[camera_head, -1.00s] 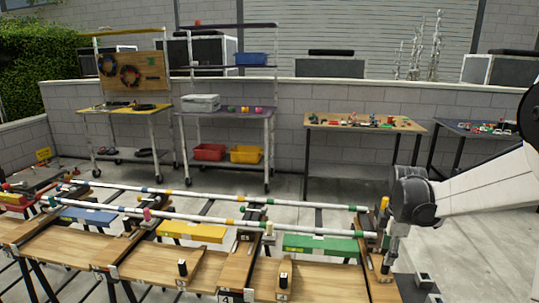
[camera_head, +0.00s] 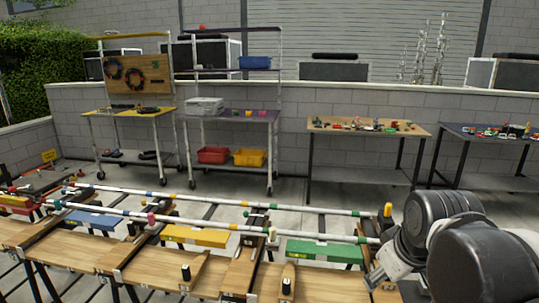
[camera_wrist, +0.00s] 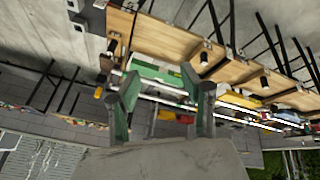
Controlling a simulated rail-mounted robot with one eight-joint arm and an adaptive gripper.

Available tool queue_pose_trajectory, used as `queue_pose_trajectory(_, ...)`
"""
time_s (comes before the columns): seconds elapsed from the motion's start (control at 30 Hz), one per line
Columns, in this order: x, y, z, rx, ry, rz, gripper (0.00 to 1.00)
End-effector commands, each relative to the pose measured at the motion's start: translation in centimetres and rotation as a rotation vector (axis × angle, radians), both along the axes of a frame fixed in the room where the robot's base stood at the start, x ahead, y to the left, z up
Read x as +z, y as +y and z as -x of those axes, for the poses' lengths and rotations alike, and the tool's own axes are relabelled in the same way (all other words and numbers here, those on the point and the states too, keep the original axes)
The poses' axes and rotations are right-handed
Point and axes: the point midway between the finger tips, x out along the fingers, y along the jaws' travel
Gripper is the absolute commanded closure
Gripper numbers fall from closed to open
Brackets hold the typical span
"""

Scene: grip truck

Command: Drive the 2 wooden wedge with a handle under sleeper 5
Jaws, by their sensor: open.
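Two wooden wedges with upright black handles lie on the front wooden boards in the head view, one at centre left (camera_head: 186,272) and one at centre right (camera_head: 287,287). Black handles also show in the wrist view, one near the middle (camera_wrist: 204,58) and one farther right (camera_wrist: 264,82). Dark brown sleepers (camera_head: 243,268) cross under the white rails; I cannot read which one is 5. My gripper (camera_wrist: 160,78) is open and empty, its two green-grey fingers wide apart. In the head view my arm hides most of the right end of the track.
Striped white rails (camera_head: 215,228) run across the sleepers. Blue (camera_head: 91,220), yellow (camera_head: 196,236) and green (camera_head: 322,250) blocks sit between sleepers. A yellow-topped post (camera_head: 388,211) stands near my arm. Tables with small parts (camera_head: 368,126) and a shelf rack stand behind.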

Motion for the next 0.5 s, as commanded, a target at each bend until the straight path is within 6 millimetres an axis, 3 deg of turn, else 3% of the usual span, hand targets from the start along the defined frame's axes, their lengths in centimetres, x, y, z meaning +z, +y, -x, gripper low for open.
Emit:
queue_pose_trajectory(0.23, -0.2, 1.9, 4.8, -0.185, -0.093, -0.125, 0.59)
queue_pose_trajectory(0.47, -0.8, 2.7, 7.0, -0.292, -0.144, -0.209, 0.59)
queue_pose_trajectory(0.5, -0.8, 2.8, 7.2, -0.301, -0.148, -0.217, 0.63)
